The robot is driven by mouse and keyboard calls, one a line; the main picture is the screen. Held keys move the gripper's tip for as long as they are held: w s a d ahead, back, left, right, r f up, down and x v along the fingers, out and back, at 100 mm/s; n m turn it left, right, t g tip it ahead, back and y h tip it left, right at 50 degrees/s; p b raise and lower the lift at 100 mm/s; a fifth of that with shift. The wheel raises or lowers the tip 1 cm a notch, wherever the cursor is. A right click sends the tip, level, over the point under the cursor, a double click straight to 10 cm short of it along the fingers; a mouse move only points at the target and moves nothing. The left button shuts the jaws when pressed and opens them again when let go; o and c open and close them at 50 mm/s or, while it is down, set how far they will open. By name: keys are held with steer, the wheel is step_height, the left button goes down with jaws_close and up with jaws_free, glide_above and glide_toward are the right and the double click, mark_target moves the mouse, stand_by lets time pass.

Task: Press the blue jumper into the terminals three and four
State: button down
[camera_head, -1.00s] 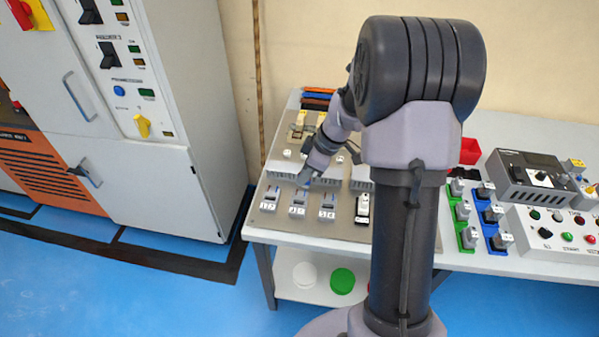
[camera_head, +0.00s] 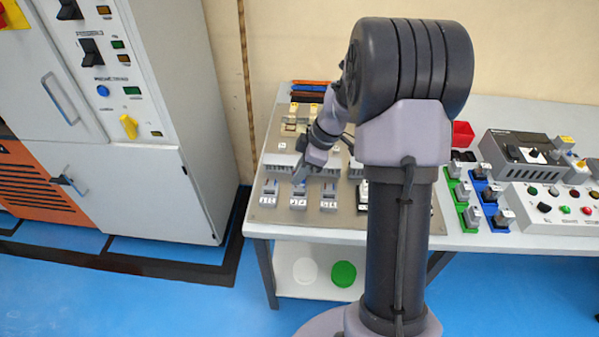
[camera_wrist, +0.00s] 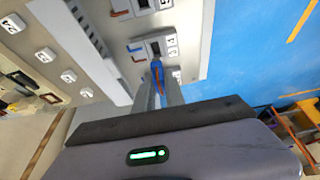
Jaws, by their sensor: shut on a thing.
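My gripper (camera_wrist: 162,92) is shut on the blue jumper (camera_wrist: 156,69), which shows as a small blue piece between the fingertips in the wrist view. The jumper's end is at the edge of the dark slot of the terminal block (camera_wrist: 151,49) marked 3 and 4. I cannot tell whether it is touching or inside the slot. In the head view my gripper (camera_head: 301,180) is just above the middle block (camera_head: 299,198); the jumper is too small there to tell apart from the fingers.
Similar blocks stand to the left (camera_head: 270,191) and right (camera_head: 329,198) on the grey panel (camera_head: 290,218). A ribbed grey duct (camera_head: 283,167) runs behind them. A control box (camera_head: 545,218) stands at the right of the table. Blue floor is clear in front.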

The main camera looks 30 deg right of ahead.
mark_target(303, 181)
step_height(303, 181, down, 3)
steer(key=shift+f+b, duration=0.1)
steer(key=shift+b, duration=0.95)
steer(key=shift+b, duration=0.5)
stand_by(0.4)
steer(key=shift+f+b, duration=0.95)
steer(key=shift+f, duration=0.2)
steer(key=c, duration=1.3)
jaws_free()
